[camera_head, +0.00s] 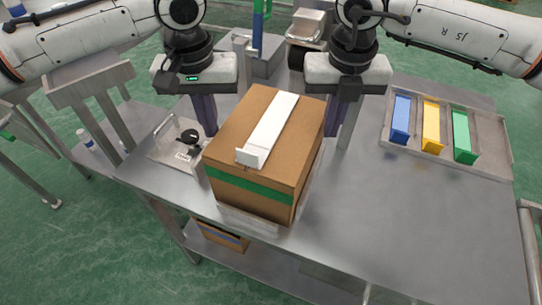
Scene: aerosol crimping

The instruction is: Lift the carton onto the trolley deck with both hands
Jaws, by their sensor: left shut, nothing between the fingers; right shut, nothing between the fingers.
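The carton (235,158) is a brown box with a green band and a white strip (268,130) along its top. It is at the front edge of the grey metal table (400,220), over a pale grey base (250,222); whether it rests on that base I cannot tell. My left gripper (207,122) is shut and empty, pointing down at the carton's far left side. My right gripper (338,125) is shut and empty at its far right side. The carton partly hides the fingers; contact is unclear. I cannot single out a trolley deck.
A tray at the right holds a blue bin (400,118), a yellow bin (432,125) and a green bin (464,136). A clear plate with a black knob (190,137) lies left of the carton. Another box (222,235) is below the table. The table's front right is clear.

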